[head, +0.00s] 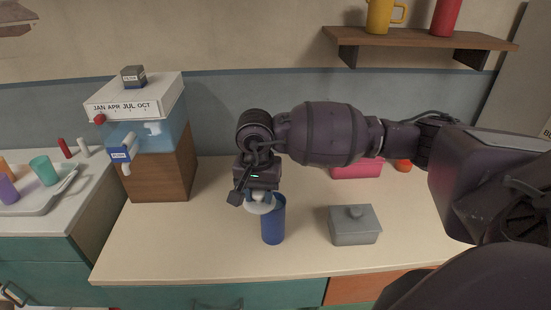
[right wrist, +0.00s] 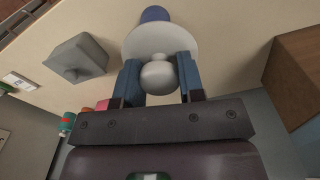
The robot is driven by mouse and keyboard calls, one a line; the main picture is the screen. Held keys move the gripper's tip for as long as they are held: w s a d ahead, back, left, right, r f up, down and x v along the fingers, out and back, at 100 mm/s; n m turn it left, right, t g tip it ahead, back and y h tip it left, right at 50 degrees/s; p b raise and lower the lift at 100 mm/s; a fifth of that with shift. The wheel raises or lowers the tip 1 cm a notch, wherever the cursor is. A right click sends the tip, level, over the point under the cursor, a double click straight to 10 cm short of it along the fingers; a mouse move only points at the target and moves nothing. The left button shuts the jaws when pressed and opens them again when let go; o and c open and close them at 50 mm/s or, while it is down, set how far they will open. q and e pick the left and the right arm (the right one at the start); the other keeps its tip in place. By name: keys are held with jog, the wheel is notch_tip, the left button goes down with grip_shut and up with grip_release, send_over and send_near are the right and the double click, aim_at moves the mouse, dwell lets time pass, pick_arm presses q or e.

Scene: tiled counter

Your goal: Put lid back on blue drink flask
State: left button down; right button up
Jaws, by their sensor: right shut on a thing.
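The blue drink flask (head: 273,224) stands upright on the counter in the head view. A bit of it shows at the top of the right wrist view (right wrist: 155,14), behind the lid. The white lid (right wrist: 150,42) is a disc with a round knob (right wrist: 158,75). My right gripper (right wrist: 158,80) is shut on the knob, one blue finger on each side. In the head view my right gripper (head: 262,194) holds the lid (head: 259,206) by the flask's upper left side. I cannot tell whether lid and flask touch. My left gripper is not seen.
A grey lidded box (head: 354,228) stands right of the flask. A wooden block with a dispenser (head: 160,165) is at the left. A pink box (head: 356,171) lies behind my right arm. A tray with cups (head: 40,202) is far left. The front counter is clear.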

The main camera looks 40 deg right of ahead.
jog(key=m, duration=0.1)
jog(key=d+m, duration=0.1)
jog(key=r+m+p, duration=0.1)
jog(key=m, duration=0.1)
jog(key=shift+w+d, duration=0.15)
jog(key=shift+w, duration=0.1)
jog(key=m, duration=0.2)
jog(key=d+m, duration=0.1)
jog(key=shift+w+r+m+p, duration=0.15)
jog(key=shift+r+m+p, duration=0.15)
jog(key=shift+r+m, duration=0.1)
jog(key=m, duration=0.1)
jog(key=d+m, duration=0.1)
jog(key=m, duration=0.1)
jog(key=shift+w+r+m, duration=0.1)
jog(key=shift+w+m, duration=0.05)
jog(key=shift+m, duration=0.15)
jog(key=m, duration=0.7)
jog(key=w+d+m+p, duration=0.1)
jog(key=m, duration=0.5)
jog(key=d+m, duration=0.1)
jog(key=m, duration=0.6)
jog(key=shift+w+r+m, duration=0.15)
jog(key=shift+r+m, duration=0.1)
jog(key=shift+m, duration=0.05)
jog(key=shift+f, duration=0.1)
notch_tip(320, 180, down, 6)
jog(key=b, duration=0.3)
